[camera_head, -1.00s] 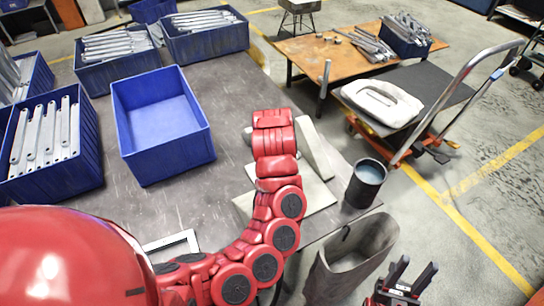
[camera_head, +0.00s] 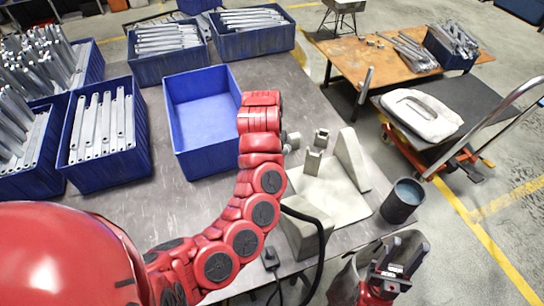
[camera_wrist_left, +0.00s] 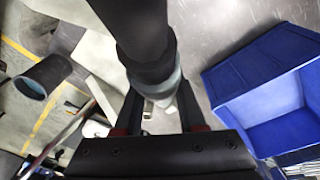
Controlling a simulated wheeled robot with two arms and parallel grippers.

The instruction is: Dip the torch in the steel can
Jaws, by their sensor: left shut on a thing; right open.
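The steel can (camera_head: 403,200) is a dark round can with a blue-grey inside, standing upright at the right edge of the grey bench. In the left wrist view the can (camera_wrist_left: 45,76) is at the left, apart from the torch. My left gripper (camera_wrist_left: 160,125) is shut on the torch (camera_wrist_left: 148,55), a dark cylinder with a grey-green collar and pale tip. In the head view my red left arm hides the gripper and torch; a black cable (camera_head: 318,235) hangs beside it. My right gripper (camera_head: 393,262) is open and empty, below the can in the picture.
A pale plate (camera_head: 325,195) with upright blocks lies between my left arm and the can. An empty blue bin (camera_head: 205,160) stands left of it; several bins of brackets stand further left and behind. A grey bin (camera_head: 345,285) is near my right gripper.

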